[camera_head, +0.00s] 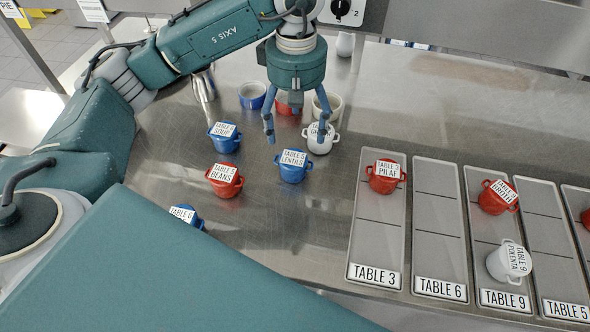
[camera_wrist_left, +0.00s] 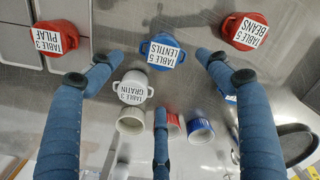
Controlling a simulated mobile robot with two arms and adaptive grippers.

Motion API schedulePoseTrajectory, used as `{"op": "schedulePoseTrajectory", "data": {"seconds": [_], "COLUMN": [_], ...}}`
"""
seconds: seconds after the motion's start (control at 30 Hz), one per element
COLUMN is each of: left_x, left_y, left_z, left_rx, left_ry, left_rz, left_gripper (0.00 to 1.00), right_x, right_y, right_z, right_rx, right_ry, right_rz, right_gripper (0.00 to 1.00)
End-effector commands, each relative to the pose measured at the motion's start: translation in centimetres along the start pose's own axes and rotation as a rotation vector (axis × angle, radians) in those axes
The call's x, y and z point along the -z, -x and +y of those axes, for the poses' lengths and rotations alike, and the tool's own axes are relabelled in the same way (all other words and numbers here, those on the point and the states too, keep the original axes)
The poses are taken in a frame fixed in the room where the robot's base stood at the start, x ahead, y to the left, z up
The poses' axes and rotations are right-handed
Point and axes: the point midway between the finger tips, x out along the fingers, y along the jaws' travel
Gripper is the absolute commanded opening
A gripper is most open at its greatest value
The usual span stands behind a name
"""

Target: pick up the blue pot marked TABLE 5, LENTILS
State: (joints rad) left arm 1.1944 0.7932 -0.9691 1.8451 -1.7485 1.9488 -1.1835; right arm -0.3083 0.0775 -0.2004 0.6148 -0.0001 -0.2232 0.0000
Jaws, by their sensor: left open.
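The blue pot marked TABLE 5, LENTILS (camera_head: 292,178) stands upright on the steel counter, its white label on top. My left gripper (camera_head: 296,138) is open and empty, pointing down, above and slightly behind the pot in the head view. In the left wrist view the blue pot (camera_wrist_left: 160,66) shows between the tips of two spread fingers, apart from both. My right gripper is not in view.
Close by stand the white GRATIN pot (camera_head: 319,144), red BEANS pot (camera_head: 225,185), blue SOUP pot (camera_head: 222,142) and open cups (camera_head: 252,97). Labelled table trays (camera_head: 373,236) lie to the right, some holding pots. Bare counter lies in front of the LENTILS pot.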

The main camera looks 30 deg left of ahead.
Motion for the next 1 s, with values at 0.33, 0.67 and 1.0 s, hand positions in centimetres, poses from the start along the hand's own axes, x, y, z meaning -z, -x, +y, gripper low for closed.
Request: {"op": "schedulePoseTrajectory", "data": {"seconds": [0.33,0.67,1.0], "left_x": [0.0,0.0,0.6], "left_y": [-3.9,-7.8,-12.1], "left_z": [-0.1,-0.1,-0.6], "left_rx": [0.004,0.001,0.003], "left_ry": [0.0,0.0,0.002], "left_rz": [-0.003,-0.002,-0.002], "left_gripper": [0.78,0.78,0.78], "right_x": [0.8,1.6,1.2], "right_y": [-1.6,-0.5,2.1], "right_z": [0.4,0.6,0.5], "right_rx": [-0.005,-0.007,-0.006], "right_ry": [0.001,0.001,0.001], "right_rz": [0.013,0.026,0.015], "right_gripper": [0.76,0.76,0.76]}}
